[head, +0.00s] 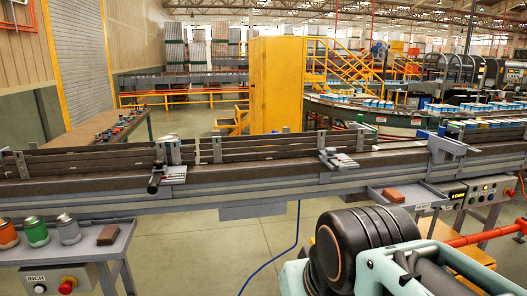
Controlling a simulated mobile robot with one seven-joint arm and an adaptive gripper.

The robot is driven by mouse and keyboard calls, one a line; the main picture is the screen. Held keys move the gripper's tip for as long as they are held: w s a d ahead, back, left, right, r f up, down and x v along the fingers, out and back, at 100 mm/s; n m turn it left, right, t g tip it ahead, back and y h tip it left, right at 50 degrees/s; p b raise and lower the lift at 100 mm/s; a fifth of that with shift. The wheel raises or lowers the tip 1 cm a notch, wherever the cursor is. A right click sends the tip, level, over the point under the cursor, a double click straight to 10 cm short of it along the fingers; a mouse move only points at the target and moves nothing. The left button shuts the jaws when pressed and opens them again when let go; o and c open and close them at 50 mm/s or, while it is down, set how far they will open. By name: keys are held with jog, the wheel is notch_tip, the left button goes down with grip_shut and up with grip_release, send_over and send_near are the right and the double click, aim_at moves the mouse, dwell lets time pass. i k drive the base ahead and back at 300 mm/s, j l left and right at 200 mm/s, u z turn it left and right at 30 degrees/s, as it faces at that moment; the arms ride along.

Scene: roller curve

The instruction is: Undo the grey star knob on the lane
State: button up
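The lane (235,190) is a long grey-sided conveyor running across the head view, with dark guide rails along it. A grey clamp bracket (173,174) with a black handle (154,182) sits on its near edge at left. I cannot make out for certain which small grey part is the star knob. Parts of my arm fill the bottom right, apart from the brackets in the picture. My gripper cannot be seen.
A side table (75,252) at lower left holds orange, green and grey canisters and a brown block (108,235). Another brown block (393,195) lies on a shelf (375,190) before the lane. A control box (490,190) and red bar (490,235) stand at right. A blue cable crosses open floor.

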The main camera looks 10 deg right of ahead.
aim_at(330, 152)
jog(key=z, duration=0.25)
jog(key=i+l+z, duration=0.2)
jog(key=i+z, duration=0.25)
jog(key=i+l+z, duration=0.1)
jog(key=i+z, duration=0.3)
jog(key=k, duration=0.1)
